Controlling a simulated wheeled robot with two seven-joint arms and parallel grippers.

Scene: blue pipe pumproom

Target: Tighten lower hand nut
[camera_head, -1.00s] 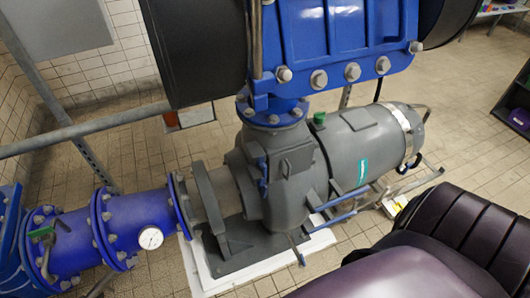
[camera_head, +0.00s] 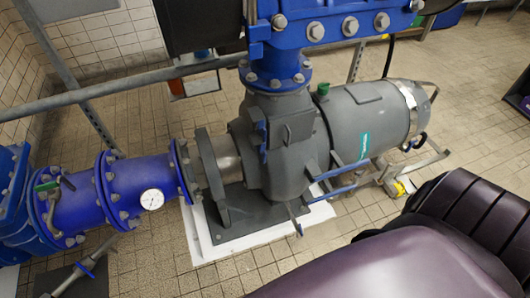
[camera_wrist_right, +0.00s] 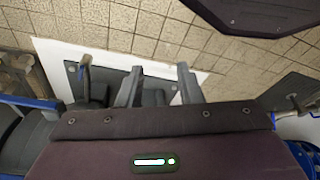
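The grey pump (camera_head: 285,150) stands on a white plinth (camera_head: 215,243). A small blue handle (camera_head: 263,140) sits on its front face, and a lower blue-edged lever (camera_head: 294,219) sticks out near its base. I cannot tell for certain which part is the lower hand nut. In the right wrist view, two grey fingers of my right gripper (camera_wrist_right: 160,72) stand apart above the plinth (camera_wrist_right: 105,60), with nothing visible between them. A grey upright piece (camera_wrist_right: 85,75) stands left of the fingers. My left gripper is not in view.
A blue pipe (camera_head: 140,185) with a white gauge (camera_head: 152,199) joins the pump from the left. The grey motor (camera_head: 375,120) extends right. A grey rail (camera_head: 120,85) crosses behind.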

